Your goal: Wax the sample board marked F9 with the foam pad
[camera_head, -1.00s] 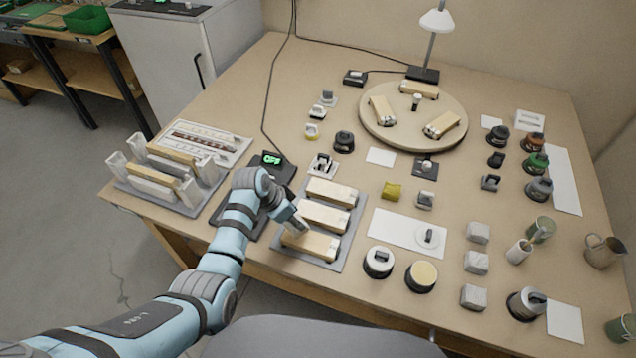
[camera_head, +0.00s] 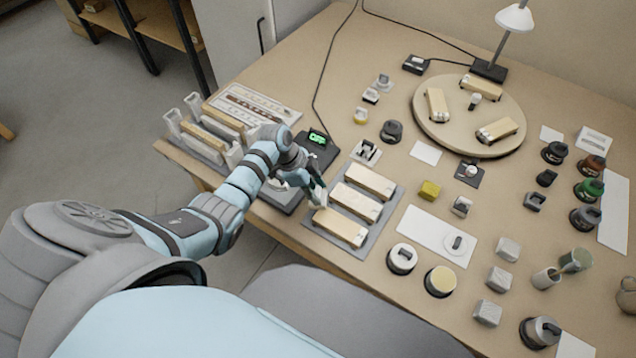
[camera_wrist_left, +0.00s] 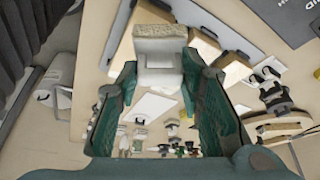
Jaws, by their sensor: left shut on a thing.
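My left gripper (camera_head: 315,190) is shut on a pale block (camera_wrist_left: 158,62) with a speckled grey upper part, which sits between the green fingers in the left wrist view. I cannot tell for sure that this block is the foam pad. The gripper is at the left end of the front board (camera_head: 341,228), one of three pale wooden sample boards on a grey tray (camera_head: 361,248). The other two are the middle board (camera_head: 356,202) and the back board (camera_head: 370,180). I cannot read F9 on any board. Contact between block and board is unclear. My right gripper is out of view.
More pale blocks lie on a round turntable (camera_head: 440,137) at the back. A rack (camera_head: 215,150) and a dark device with a green display (camera_head: 318,137) stand left of the tray. A yellow sponge (camera_head: 429,190), a round cream-topped pad (camera_head: 440,281) and several grey blocks (camera_head: 499,279) are to the right.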

